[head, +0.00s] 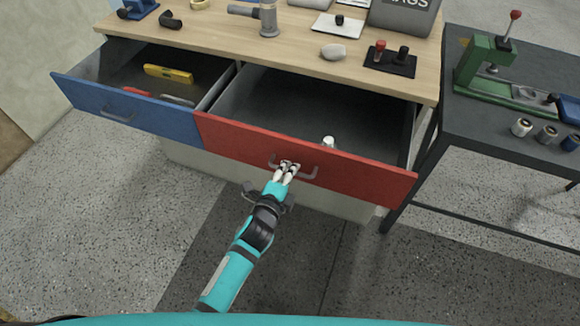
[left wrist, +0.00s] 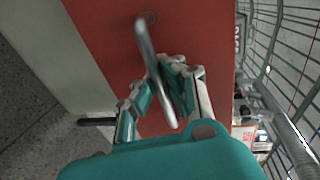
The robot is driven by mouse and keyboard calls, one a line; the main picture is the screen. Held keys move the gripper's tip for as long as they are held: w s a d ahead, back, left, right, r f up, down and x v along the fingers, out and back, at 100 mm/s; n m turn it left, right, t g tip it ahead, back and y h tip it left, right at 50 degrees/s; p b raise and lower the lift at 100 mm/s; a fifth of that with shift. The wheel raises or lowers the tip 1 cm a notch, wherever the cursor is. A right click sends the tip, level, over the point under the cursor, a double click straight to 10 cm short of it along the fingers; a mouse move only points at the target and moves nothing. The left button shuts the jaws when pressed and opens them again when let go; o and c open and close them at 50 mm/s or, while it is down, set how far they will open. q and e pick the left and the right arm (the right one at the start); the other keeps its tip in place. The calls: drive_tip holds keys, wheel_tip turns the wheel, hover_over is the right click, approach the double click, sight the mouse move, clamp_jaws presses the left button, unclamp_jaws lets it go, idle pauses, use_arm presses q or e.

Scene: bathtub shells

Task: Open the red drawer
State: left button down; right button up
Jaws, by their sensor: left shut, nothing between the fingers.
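The red drawer (head: 300,160) stands pulled well out of the workbench, its inside showing from above. Its grey handle (head: 312,174) is on the middle of the red front; the handle also shows in the left wrist view (left wrist: 153,65), where its bar runs across the fingers. My left gripper (head: 287,166) is at the handle, its fingertips by the bar and close to the red front (left wrist: 105,40). It is shut with nothing gripped. A small white item (head: 328,141) lies in the drawer. My right gripper is not in view.
The blue drawer (head: 130,110) to the left is open too, with a yellow level (head: 168,73) inside. The wooden benchtop (head: 225,45) holds several tools. A dark table (head: 500,125) with a green press (head: 487,70) stands to the right. The floor in front is clear.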

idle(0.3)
use_arm(q)
drive_tip(key=c, duration=1.4)
unclamp_jaws()
drive_tip(key=shift+v, duration=6.1)
